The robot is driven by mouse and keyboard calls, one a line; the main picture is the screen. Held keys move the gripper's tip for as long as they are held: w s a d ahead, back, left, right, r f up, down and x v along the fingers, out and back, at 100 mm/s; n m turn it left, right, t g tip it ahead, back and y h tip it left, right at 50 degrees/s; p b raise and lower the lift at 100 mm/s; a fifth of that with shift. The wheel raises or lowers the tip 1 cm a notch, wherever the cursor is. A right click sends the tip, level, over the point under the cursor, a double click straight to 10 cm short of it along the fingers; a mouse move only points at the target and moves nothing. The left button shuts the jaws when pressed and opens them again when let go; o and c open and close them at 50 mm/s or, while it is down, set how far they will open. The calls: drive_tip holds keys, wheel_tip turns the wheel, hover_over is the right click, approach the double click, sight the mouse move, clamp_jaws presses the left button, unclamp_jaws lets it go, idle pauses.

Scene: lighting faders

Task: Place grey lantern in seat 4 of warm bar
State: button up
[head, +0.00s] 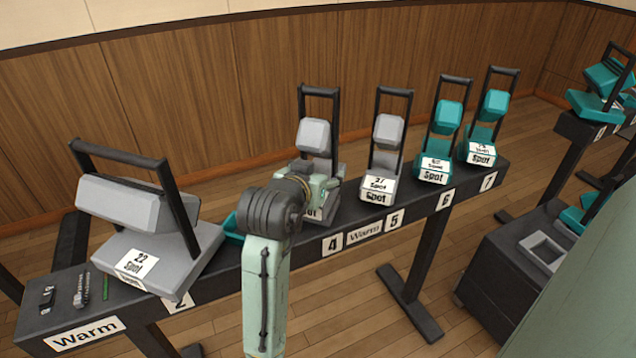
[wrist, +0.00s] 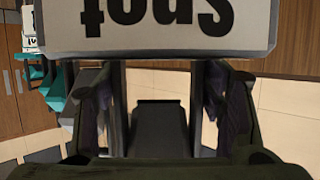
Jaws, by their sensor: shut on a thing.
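The grey lantern (head: 314,135), with a dark hoop handle and a "Spot" label, is upright at seat 4 of the warm bar (head: 270,262). My gripper (head: 318,185) is at its front, over its lower part, and is shut on it. I cannot tell whether its base rests fully on the bar. In the wrist view, the lantern's label (wrist: 160,22) is upside down across the top, above my gripper's two fingers (wrist: 162,115). My wrist and arm hide part of the lantern's base and the bar left of the "4" plate (head: 333,245).
A larger grey lantern (head: 130,205) stands at seat 2. A teal piece (head: 233,226) shows behind my arm. Another grey lantern (head: 388,131) stands close by at seat 5, with teal ones at seats 6 (head: 447,118) and 7 (head: 494,104). A dark case (head: 515,258) stands at right.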

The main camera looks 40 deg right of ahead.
wheel_tip(320, 180, down, 2)
drive_tip(key=shift+f, duration=0.25)
drive_tip(key=o, duration=2)
drive_tip(key=shift+f, duration=0.1)
drive_tip(key=shift+c, duration=0.2)
drive_tip(key=b+v, duration=1.1)
drive_tip(key=v, duration=0.1)
